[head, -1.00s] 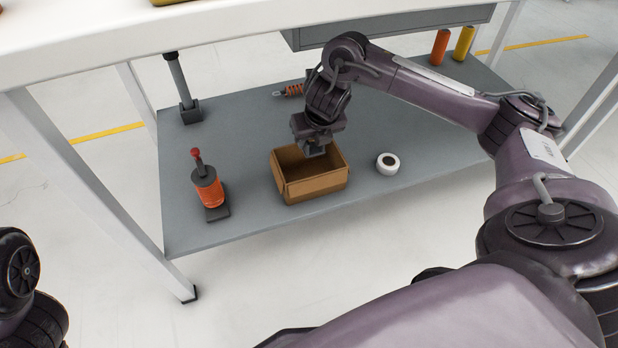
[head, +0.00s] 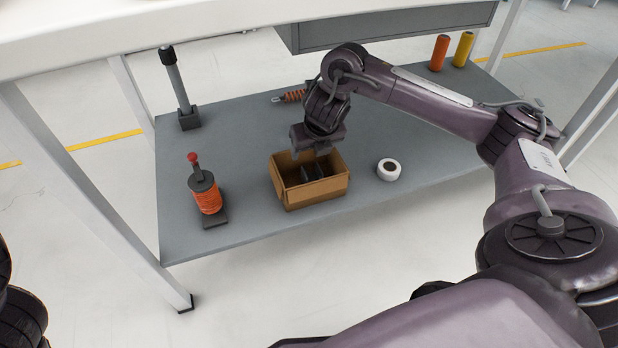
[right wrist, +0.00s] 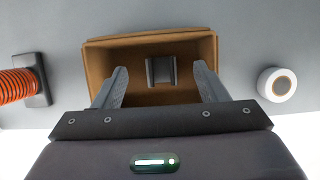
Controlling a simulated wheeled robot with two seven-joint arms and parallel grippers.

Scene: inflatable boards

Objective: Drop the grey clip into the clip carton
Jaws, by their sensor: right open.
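The clip carton (head: 316,192) is an open brown cardboard box on the grey lower shelf; it also shows in the right wrist view (right wrist: 150,43). The grey clip (right wrist: 161,71) appears inside the carton's walls, between and beyond my fingers, clear of both. In the head view the clip (head: 310,173) is a dark shape inside the carton; whether it lies flat on the bottom is hard to tell. My right gripper (head: 309,154) is open just above the carton, and its spread fingers (right wrist: 160,70) hold nothing. My left gripper is out of view.
An orange spool on a stand (head: 207,194) is left of the carton, and a white tape roll (head: 388,169) is right. An orange coiled thing (head: 293,96) lies behind. The white tabletop (head: 200,20) and its legs frame the shelf (head: 240,228).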

